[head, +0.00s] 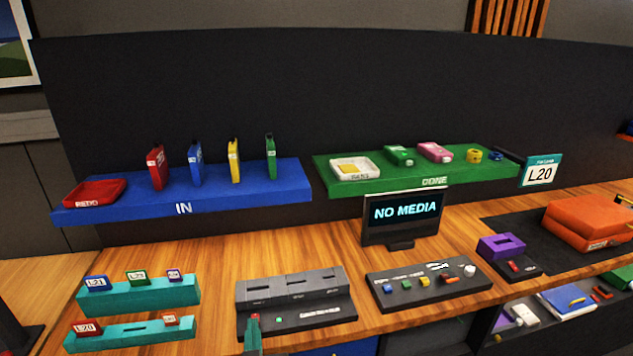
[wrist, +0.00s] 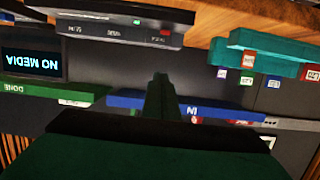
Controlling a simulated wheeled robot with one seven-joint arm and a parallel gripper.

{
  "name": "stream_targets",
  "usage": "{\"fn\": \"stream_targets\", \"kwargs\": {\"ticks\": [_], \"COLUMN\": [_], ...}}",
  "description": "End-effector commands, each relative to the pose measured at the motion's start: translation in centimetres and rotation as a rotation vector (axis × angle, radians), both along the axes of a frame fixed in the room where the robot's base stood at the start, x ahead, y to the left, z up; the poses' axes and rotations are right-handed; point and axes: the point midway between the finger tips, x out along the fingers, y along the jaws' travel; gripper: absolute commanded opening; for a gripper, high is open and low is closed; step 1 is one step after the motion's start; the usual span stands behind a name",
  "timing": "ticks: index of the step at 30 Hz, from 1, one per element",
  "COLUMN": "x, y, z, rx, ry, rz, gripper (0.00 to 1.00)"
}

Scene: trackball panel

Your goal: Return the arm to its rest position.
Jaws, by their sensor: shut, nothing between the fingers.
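My gripper (wrist: 160,82) shows in the wrist view as dark green fingers, shut and empty, reaching up the middle of an upside-down picture. In the head view, a narrow green upright part with a reddish tip (head: 253,328) at the bottom edge looks like my gripper. It stands in front of the grey slotted device (head: 292,285) and covers a bit of its front. Most of my arm is out of the head view. I cannot tell whether the gripper touches the device.
A blue IN shelf (head: 240,195) and green DONE shelf (head: 340,184) stand behind. Teal racks (head: 150,297) are left. A NO MEDIA screen (head: 405,212), a black button panel (head: 440,292), a purple block (head: 500,246) and orange boxes (head: 590,215) are right. Bare wood (head: 270,250) lies between.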

Motion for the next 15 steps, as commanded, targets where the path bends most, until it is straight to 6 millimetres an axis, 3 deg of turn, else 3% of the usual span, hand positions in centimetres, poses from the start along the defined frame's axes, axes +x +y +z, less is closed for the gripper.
{"fn": "stream_targets", "kwargs": {"ticks": [8,15], "x": [-3.8,-8.5], "y": [-2.9,-5.8], "z": [-6.5,-11.3], "rx": [0.037,0.057], "ry": [0.017,0.019], "rz": [-0.047,-0.097], "gripper": [0.00,0.00]}}
